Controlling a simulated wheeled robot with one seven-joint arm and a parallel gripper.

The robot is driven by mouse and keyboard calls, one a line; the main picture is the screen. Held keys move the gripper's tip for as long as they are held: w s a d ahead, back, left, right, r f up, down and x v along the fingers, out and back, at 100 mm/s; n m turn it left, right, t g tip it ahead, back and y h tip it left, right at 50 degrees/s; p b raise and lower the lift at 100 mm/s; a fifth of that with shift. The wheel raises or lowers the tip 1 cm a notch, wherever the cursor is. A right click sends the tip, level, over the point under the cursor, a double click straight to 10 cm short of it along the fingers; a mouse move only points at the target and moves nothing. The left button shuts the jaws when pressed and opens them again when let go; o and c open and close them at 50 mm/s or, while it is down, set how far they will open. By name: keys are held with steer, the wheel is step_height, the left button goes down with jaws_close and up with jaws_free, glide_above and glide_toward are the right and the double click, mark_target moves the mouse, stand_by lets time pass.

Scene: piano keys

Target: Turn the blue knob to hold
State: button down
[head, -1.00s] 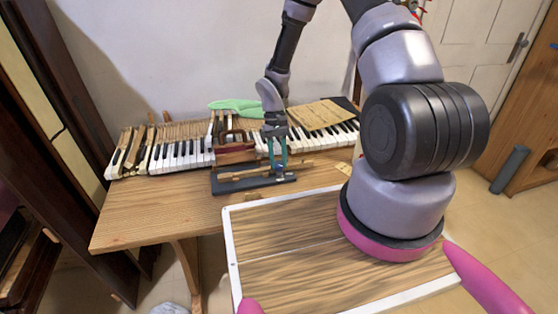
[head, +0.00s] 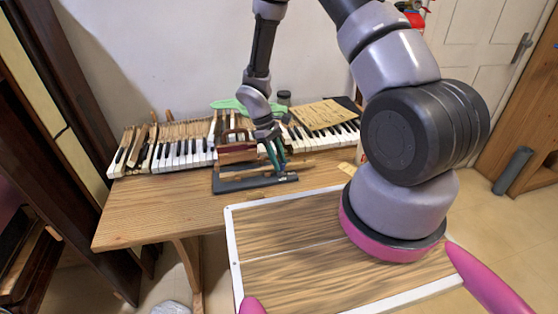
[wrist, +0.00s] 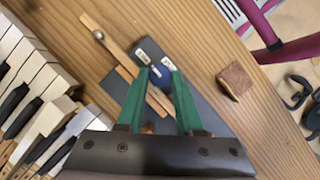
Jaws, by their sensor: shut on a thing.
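The blue knob (wrist: 159,75) sits on a dark clamp-like fixture (wrist: 203,112) in the wrist view. My gripper (wrist: 160,74) has its two green fingers on either side of the knob, shut on it. Two small pale labels (wrist: 142,57) lie just beyond the fingertips; their words are too small to read. In the head view the fixture (head: 235,187) lies at the table's front edge, and my gripper (head: 278,166) reaches down to its right part at a tilt. The knob is hidden there by the fingers.
Piano keys (head: 180,155) run along the table behind the fixture. A green object (head: 230,105) and a dark jar (head: 284,98) stand farther back. The table's front left (head: 140,215) is bare.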

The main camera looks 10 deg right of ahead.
steer(key=shift+n, duration=0.4)
steer(key=c, duration=0.6)
jaws_free()
steer(key=v, duration=1)
steer(key=shift+a+r, duration=0.2)
steer(key=shift+r, duration=0.2)
